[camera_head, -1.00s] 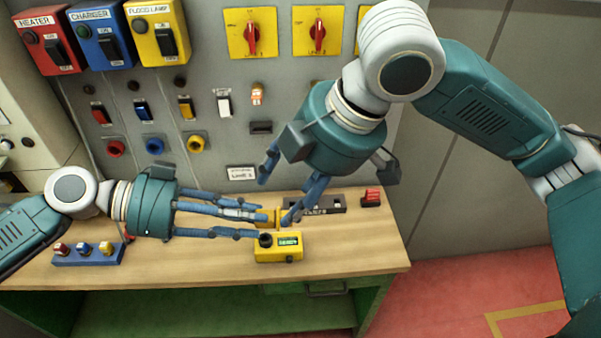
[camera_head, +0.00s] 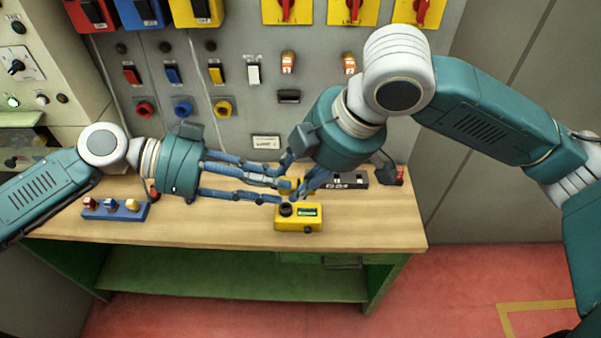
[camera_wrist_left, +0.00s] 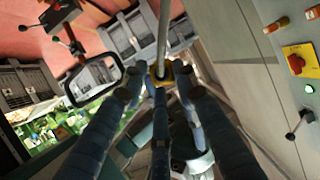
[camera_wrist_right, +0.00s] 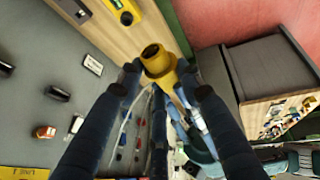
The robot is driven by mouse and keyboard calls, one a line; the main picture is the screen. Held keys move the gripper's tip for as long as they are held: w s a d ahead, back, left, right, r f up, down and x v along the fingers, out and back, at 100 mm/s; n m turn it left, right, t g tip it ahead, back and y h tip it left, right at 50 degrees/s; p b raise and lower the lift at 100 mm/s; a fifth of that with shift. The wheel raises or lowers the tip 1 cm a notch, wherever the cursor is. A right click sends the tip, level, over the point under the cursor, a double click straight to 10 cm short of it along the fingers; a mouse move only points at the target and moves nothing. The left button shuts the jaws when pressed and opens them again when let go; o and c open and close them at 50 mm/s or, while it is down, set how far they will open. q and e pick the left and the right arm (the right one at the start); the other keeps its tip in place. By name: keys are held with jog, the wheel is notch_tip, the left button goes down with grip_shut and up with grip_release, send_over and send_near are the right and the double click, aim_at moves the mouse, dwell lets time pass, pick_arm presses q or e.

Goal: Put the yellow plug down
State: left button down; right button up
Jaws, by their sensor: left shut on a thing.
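The yellow plug (camera_head: 286,186) is above the bench, mostly hidden by fingers in the head view. My left gripper (camera_head: 280,188) is shut on it, coming from the left. In the left wrist view the plug (camera_wrist_left: 160,79) sits between the left fingertips. My right gripper (camera_head: 303,182) reaches down from the upper right beside it. In the right wrist view the plug's round yellow body (camera_wrist_right: 159,66) lies between the right fingertips, which look spread with a gap beside it. Contact there is not clear.
A yellow tester box (camera_head: 298,222) stands on the bench just in front of the grippers. A blue block (camera_head: 115,210) with several small plugs is at left. A black box (camera_head: 350,181) lies at right. The wall panel behind carries a yellow socket (camera_head: 222,107). The bench's front left is clear.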

pick_arm(q)
jog(key=c, duration=1.3)
grip_release()
jog(key=shift+s, duration=0.1)
jog(key=shift+o, duration=0.2)
